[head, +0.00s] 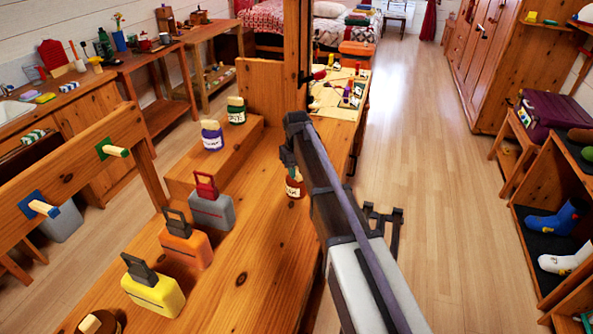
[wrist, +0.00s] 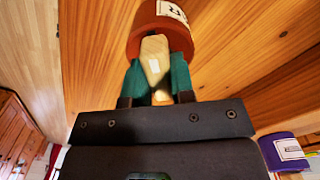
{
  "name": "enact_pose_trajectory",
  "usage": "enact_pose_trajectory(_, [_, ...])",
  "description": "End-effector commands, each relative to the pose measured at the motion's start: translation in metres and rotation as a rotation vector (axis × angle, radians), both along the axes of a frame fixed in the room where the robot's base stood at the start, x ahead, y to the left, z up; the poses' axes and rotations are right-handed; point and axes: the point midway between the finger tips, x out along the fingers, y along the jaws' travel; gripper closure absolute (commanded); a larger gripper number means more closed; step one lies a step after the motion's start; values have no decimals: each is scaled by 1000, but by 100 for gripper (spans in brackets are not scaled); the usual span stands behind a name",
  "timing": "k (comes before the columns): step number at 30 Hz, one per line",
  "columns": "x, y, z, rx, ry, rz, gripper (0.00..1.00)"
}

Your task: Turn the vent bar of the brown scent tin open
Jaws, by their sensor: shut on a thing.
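The brown scent tin (head: 294,186), rust-brown with a white label, stands on the wooden bench top, partly hidden behind my arm in the head view. In the wrist view the tin (wrist: 143,16) is at the top centre, its label at the upper right. Its pale vent bar (wrist: 154,52) stretches from the tin down between my teal fingers. My gripper (wrist: 157,82) is shut on this bar, one finger on each side. In the head view my gripper (head: 288,157) is at the top of the tin. I cannot tell how far the bar is turned.
A purple tin (head: 212,136) and a green tin (head: 236,111) stand on a wooden step to the left. Grey (head: 212,211), orange (head: 187,247) and yellow (head: 153,290) handled boxes line the bench. A wooden post (head: 273,90) rises behind the tin. Bench top in front is clear.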

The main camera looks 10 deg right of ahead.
Motion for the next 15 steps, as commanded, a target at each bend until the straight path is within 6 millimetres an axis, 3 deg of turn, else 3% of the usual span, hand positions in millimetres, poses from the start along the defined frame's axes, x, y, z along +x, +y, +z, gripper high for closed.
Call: enact_pose_trajectory(15, [0,0,0,0,0,-422,100])
